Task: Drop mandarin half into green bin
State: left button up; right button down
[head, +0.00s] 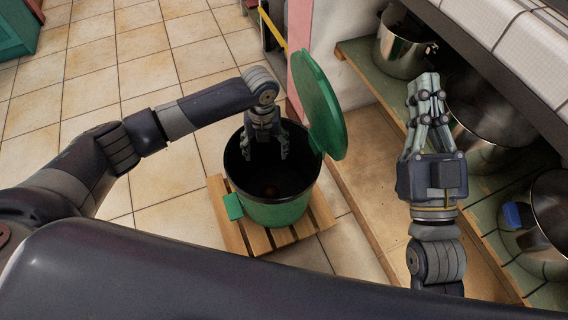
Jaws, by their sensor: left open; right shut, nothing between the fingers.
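The green bin (275,213) stands on a wooden slatted base with its lid (318,104) raised at its right side. My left gripper (266,154) points down at the bin's mouth with its fingers spread and nothing between them. A small dim reddish-orange thing (270,190) lies low in the dark inside of the bin, below the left gripper. It may be the mandarin half, but it is too dark to be sure. My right gripper (424,85) is shut and empty, pointing away from me, to the right of the bin in front of the pot shelf.
The wooden slatted base (228,233) sits on tan floor tiles. The open shelf (362,60) on the right holds several steel pots, such as one at the back (400,52). A pink post (300,25) stands behind the bin. The tiled floor to the left is clear.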

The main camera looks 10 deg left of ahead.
pick_arm(q)
notch_tip(320, 180, up, 12)
dwell(0.4)
dwell(0.3)
